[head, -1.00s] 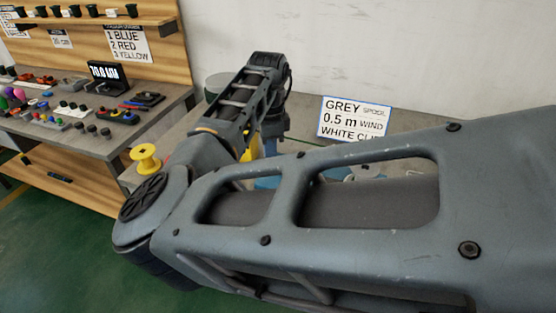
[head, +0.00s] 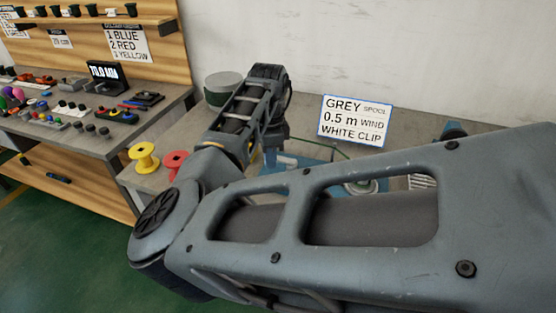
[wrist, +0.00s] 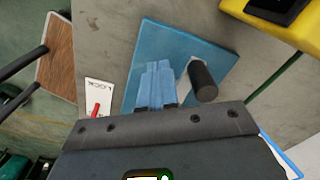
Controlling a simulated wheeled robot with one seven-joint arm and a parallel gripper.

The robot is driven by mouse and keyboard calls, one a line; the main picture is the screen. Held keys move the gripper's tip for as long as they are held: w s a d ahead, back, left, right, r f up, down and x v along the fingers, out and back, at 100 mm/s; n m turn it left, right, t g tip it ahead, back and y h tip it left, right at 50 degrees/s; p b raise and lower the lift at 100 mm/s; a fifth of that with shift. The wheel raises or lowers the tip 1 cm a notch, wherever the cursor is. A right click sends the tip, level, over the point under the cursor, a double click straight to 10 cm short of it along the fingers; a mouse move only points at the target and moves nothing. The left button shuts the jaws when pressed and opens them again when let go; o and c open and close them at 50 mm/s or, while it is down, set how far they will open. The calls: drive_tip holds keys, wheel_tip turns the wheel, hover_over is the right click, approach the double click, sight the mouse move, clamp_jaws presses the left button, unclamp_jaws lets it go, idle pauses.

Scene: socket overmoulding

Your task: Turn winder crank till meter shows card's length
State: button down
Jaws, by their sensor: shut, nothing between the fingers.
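The card (head: 354,120) on the back bench reads GREY spool, 0.5 m wind, WHITE CLIP. In the wrist view my gripper (wrist: 156,68) has its fingers together with nothing between them, over the blue plate of the winder (wrist: 160,38). A dark upright cylinder, apparently the crank handle (wrist: 203,82), stands just right of the fingertips, apart from them. A yellow unit with a dark screen, probably the meter (wrist: 285,12), is at the upper right; its reading cannot be seen. In the head view my arm hides the gripper and most of the blue winder (head: 285,160).
A LOCK label with a red lever (wrist: 97,108) lies left of the fingers. A yellow spool (head: 144,157), a red spool (head: 176,162) and a grey-green drum (head: 222,86) stand on the bench. A green cable (wrist: 288,66) runs at right. The left bench (head: 120,140) holds many small parts.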

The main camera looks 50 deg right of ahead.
drive_tip(key=shift+w+d, duration=0.55)
drive_tip(key=shift+w, duration=0.2)
drive_tip(key=shift+d, duration=0.1)
drive_tip(key=shift+w+d, duration=0.55)
drive_tip(key=shift+d, duration=0.15)
drive_tip(key=shift+w+d+b, duration=0.25)
drive_tip(key=shift+d+b, duration=0.05)
drive_tip(key=shift+d, duration=0.65)
drive_tip(key=shift+d, duration=0.85)
drive_tip(key=shift+s+d, duration=0.1)
